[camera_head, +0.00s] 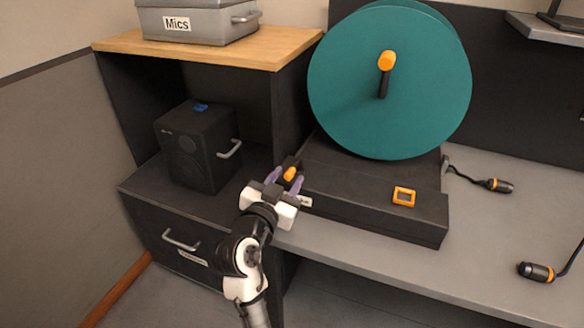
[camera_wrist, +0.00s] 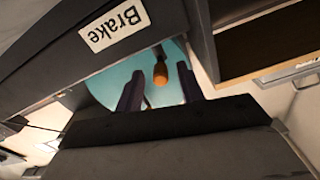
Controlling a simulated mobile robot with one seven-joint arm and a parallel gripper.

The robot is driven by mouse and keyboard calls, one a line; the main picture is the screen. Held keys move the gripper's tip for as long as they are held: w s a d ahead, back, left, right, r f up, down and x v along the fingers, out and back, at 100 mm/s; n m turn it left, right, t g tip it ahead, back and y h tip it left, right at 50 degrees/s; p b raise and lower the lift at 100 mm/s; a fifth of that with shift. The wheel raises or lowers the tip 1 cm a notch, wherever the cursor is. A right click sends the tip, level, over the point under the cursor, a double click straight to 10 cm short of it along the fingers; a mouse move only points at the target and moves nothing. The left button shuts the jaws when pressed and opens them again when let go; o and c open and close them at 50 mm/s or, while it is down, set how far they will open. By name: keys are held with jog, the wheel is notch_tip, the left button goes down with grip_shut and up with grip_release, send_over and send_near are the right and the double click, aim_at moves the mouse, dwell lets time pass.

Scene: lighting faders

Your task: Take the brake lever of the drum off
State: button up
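The teal drum (camera_head: 345,80) stands upright on a black base, with an orange-tipped crank on its face. The brake lever (camera_head: 290,174), with an orange grip, is at the left end of the black base. My gripper (camera_head: 286,178) is open, its two purple fingers on either side of the orange grip. I cannot tell whether they touch it. Which orange part is the lever is unclear there.
The black base (camera_head: 375,205) carries an orange-framed display (camera_head: 404,196) and a "Brake" label (camera_wrist: 115,25). A black speaker box (camera_head: 197,148) stands on the cabinet to the left. Cables with orange-ringed connectors (camera_head: 497,185) lie on the grey bench at right. A "Mics" case (camera_head: 215,25) is above the cabinet.

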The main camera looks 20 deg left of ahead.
aim_at(292, 171)
jog(key=shift+w, duration=1.95)
grip_shut()
